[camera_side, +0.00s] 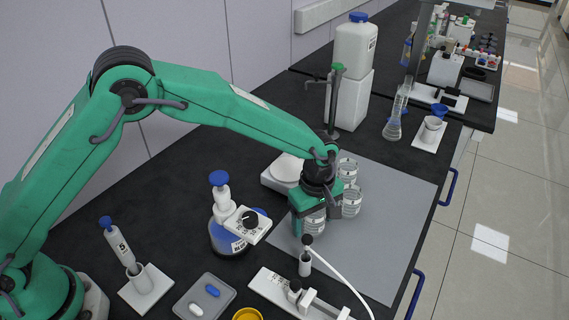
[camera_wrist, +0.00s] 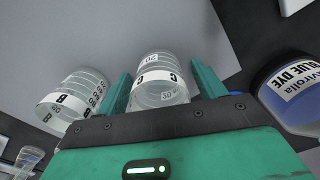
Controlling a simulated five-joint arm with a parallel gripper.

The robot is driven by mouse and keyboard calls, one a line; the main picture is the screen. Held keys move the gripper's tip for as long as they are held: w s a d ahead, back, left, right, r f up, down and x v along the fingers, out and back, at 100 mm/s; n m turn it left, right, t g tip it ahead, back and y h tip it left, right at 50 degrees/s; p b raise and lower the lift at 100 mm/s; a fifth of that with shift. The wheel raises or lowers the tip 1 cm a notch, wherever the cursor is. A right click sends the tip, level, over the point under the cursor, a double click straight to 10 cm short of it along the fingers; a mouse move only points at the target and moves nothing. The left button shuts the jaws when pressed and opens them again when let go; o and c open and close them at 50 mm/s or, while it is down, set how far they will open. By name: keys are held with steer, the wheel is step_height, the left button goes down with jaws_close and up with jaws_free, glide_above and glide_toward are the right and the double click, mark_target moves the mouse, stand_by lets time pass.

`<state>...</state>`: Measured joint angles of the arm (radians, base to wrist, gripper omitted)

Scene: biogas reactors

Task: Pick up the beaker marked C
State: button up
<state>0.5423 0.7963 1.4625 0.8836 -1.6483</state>
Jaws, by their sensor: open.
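The clear beaker marked C (camera_wrist: 158,92) stands between the two green fingers of my gripper (camera_wrist: 162,76) in the wrist view. My gripper is open, with a finger on each side of the beaker; I cannot tell whether either finger touches it. In the side view my gripper (camera_side: 315,217) points down over the grey mat, and the beaker (camera_side: 314,224) shows partly between its fingers. A beaker marked B (camera_wrist: 72,100) stands to the left in the wrist view.
Two more clear beakers stand right behind my gripper, one nearer (camera_side: 352,202) and one farther (camera_side: 347,168). A blue dye bottle (camera_side: 230,238) stands close on the left. A white holder (camera_side: 300,292) with a tube is in front. The grey mat (camera_side: 395,215) is bare at the right.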

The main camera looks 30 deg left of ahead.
steer(key=shift+f, duration=0.15)
stand_by(0.3)
steer(key=c, duration=1.2)
steer(key=shift+o, duration=0.2)
steer(key=shift+r, duration=0.2)
step_height(320, 180, up, 10)
steer(key=shift+f, duration=0.15)
